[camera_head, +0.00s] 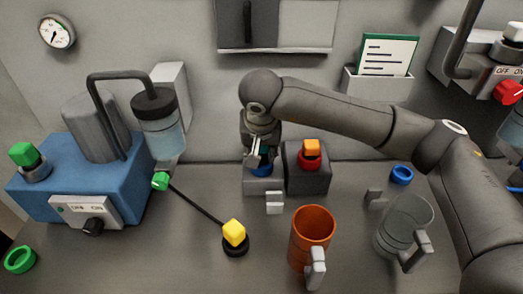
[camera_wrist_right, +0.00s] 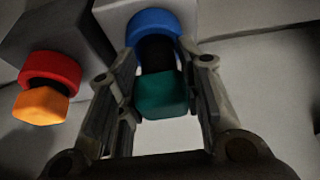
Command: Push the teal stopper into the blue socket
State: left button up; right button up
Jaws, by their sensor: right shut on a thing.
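The teal stopper (camera_wrist_right: 161,96) shows in the right wrist view as a teal block on a dark stem. My right gripper (camera_wrist_right: 162,68) is shut on it, with one finger on each side. The blue socket (camera_wrist_right: 153,24) is a blue ring on a grey block, just beyond the stopper. The dark stem meets the ring's opening; how deep it sits is hidden. In the head view my right gripper (camera_head: 259,151) points down over the blue socket (camera_head: 261,171), covering most of the stopper. My left gripper is not in view.
An orange stopper (camera_head: 311,146) sits in a red socket on the adjacent grey block (camera_head: 309,178), close beside my gripper. An orange mug (camera_head: 310,238), a grey jug (camera_head: 401,228) and a loose blue ring (camera_head: 401,174) stand to the right. A blue machine (camera_head: 62,208) stands left.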

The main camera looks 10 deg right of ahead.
jog(key=shift+f, duration=0.2)
jog(key=shift+f+b, duration=0.2)
jog(key=shift+b, duration=0.15)
jog(key=shift+r, duration=0.1)
jog(key=shift+s+d+r, duration=0.15)
jog(key=shift+s+r, duration=0.05)
jog(key=shift+r, duration=0.1)
jog(key=shift+f+b, duration=0.35)
jog(key=shift+b, duration=0.75)
dwell(1.5)
jog(key=shift+s+f+b, duration=0.2)
jog(key=shift+f+b, duration=0.25)
jog(key=shift+b, duration=0.2)
dwell(1.0)
jog(key=o, duration=1.1)
jog(key=shift+w, duration=0.15)
